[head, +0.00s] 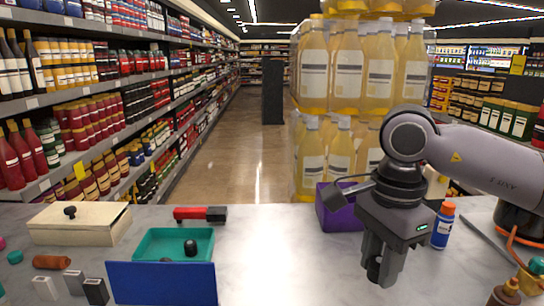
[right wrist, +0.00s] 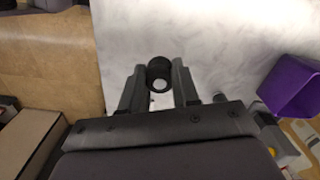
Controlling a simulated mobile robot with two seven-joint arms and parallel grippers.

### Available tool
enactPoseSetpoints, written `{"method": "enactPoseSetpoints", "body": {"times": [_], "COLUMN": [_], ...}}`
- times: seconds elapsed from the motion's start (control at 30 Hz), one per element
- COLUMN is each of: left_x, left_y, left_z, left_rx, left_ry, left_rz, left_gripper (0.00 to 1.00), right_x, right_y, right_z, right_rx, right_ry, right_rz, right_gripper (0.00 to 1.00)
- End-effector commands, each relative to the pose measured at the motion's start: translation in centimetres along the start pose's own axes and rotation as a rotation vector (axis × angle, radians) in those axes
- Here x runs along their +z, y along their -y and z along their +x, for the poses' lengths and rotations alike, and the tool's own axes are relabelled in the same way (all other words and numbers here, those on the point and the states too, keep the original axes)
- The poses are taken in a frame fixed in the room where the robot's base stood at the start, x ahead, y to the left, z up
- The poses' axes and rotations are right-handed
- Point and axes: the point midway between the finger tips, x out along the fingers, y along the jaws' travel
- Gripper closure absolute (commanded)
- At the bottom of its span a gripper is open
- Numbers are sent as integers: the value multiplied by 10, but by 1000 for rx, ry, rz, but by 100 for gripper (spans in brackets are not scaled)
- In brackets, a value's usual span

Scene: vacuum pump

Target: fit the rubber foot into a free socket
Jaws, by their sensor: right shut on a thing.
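My right gripper (head: 380,272) points down over the right half of the table. In the right wrist view (right wrist: 158,88) its fingers are shut on a short black cylinder with a pale centre, the rubber foot (right wrist: 159,67). In the head view the foot is hard to tell from the dark fingers. A cream box-like block (head: 100,224) lies at the left back of the table, with a black knob (head: 70,212) on its top. I cannot make out any socket in it. A similar black piece (head: 191,249) lies in the teal tray (head: 150,238). My left gripper is out of view.
A blue panel (head: 162,285) stands before the tray, with small blocks (head: 74,281) to its left. A red and black tool (head: 200,214) lies behind it. A purple bin (head: 337,214) and blue bottle (head: 443,226) stand near my right arm. The table's middle is clear.

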Motion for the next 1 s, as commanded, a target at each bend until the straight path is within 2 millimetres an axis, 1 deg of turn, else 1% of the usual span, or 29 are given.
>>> {"method": "enactPoseSetpoints", "body": {"times": [0.03,0.2,0.6,0.8,1.0], "left_x": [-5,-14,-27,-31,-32], "left_y": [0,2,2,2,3], "left_z": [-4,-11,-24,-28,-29], "left_rx": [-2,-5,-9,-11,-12], "left_ry": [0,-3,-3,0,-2], "left_rz": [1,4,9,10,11], "left_gripper": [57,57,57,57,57], "right_x": [-4,-16,-39,-45,-47], "right_y": [-2,-6,-27,-36,-40], "right_z": [4,24,68,83,89], "right_rx": [5,4,10,13,13], "right_ry": [2,2,-5,-8,-9], "right_rz": [-68,-319,-910,-1121,-1207], "right_gripper": [100,100,100,100,100]}}
